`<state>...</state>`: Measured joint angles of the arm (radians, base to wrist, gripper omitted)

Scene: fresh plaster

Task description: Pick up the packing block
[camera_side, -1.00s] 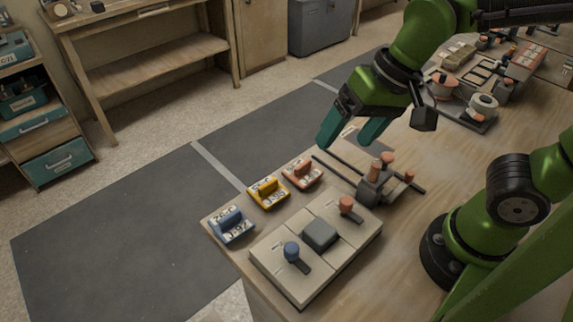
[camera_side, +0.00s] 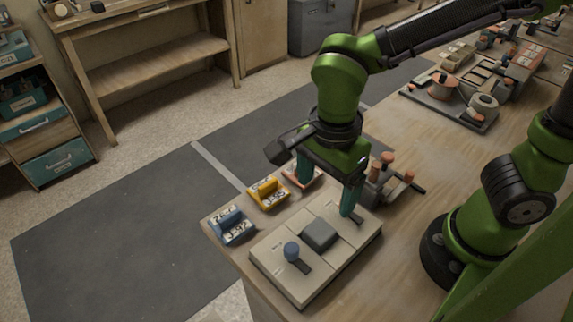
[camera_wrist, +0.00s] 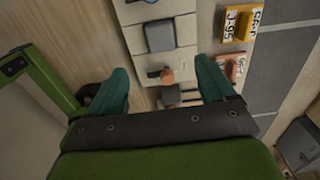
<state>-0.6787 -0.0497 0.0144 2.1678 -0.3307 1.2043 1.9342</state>
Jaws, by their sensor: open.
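A dark grey, rounded square block (camera_side: 319,234), the likeliest packing block, sits on the middle section of a pale three-part panel (camera_side: 275,264). It also shows in the wrist view (camera_wrist: 160,36), beyond my fingertips. My gripper (camera_side: 326,196) points down over the panel's far end, open with nothing held. In the wrist view my gripper (camera_wrist: 162,70) has its fingers on either side of an orange-topped knob (camera_wrist: 166,76). In the side view a finger hides that knob. The grey block is beside the gripper, not between its fingers.
A blue-topped lever (camera_side: 292,250) stands on the panel's near end. Blue (camera_side: 232,228), yellow (camera_side: 268,193) and orange labelled blocks (camera_wrist: 237,68) line the table edge. A clamp-like fixture (camera_side: 380,182) stands behind the gripper. Bare table lies right of the panel.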

